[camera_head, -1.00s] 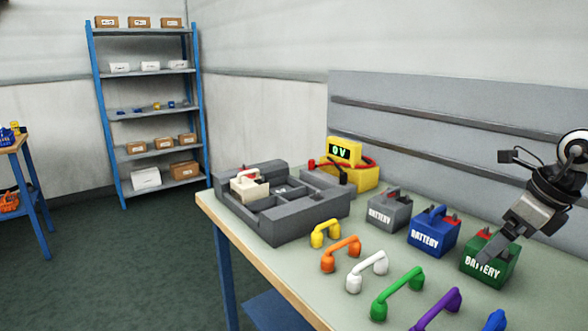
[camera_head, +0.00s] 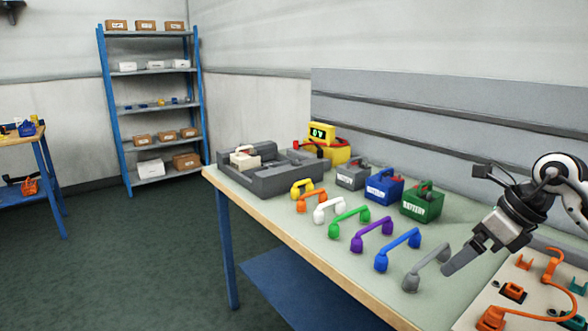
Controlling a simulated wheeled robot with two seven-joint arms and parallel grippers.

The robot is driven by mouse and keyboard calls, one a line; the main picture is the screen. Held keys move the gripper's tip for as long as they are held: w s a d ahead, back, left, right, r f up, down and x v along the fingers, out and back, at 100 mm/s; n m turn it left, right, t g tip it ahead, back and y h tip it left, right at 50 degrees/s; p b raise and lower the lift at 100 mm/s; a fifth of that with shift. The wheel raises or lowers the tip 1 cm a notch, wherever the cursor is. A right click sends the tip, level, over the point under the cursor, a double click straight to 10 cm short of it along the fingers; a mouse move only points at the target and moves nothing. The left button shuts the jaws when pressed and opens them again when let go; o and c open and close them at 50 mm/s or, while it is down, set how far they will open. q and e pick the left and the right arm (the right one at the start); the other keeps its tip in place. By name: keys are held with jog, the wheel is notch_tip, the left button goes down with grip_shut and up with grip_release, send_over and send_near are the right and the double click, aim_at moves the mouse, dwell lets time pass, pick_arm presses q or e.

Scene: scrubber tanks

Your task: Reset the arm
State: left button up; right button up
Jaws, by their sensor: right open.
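My right gripper (camera_head: 464,255) comes in from the right, above the table (camera_head: 262,205). Its fingers point down and to the left, close to the grey handle (camera_head: 427,268); I cannot tell whether they touch it. Nothing shows between the fingers. My left gripper is not in view.
On the table stand grey (camera_head: 352,175), blue (camera_head: 384,188) and green (camera_head: 422,203) batteries, a yellow meter (camera_head: 322,133), a grey tray (camera_head: 275,182) and a row of coloured handles (camera_head: 372,233). A board with orange parts (camera_head: 480,312) lies at right. A shelf (camera_head: 150,71) stands behind.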

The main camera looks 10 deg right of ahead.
jog(key=s+a+f+m+t+y, duration=0.25)
jog(key=a+m+y, duration=0.3)
jog(key=a, duration=0.65)
jog(key=s+a+f+m+t+y, duration=0.1)
jog(key=a+f+m+t+y, duration=0.3)
jog(key=a+y, duration=0.55)
jog(key=s+a+f+m+h, duration=0.1)
jog(key=s+f+m+h, duration=0.6)
jog(key=m, duration=0.8)
jog(key=s+a+f+m+h, duration=0.2)
jog(key=s+f+m+h, duration=0.4)
jog(key=f+m+h, duration=0.3)
notch_tip(320, 180, down, 4)
jog(key=m, duration=0.6)
jog(key=shift+s, duration=0.4)
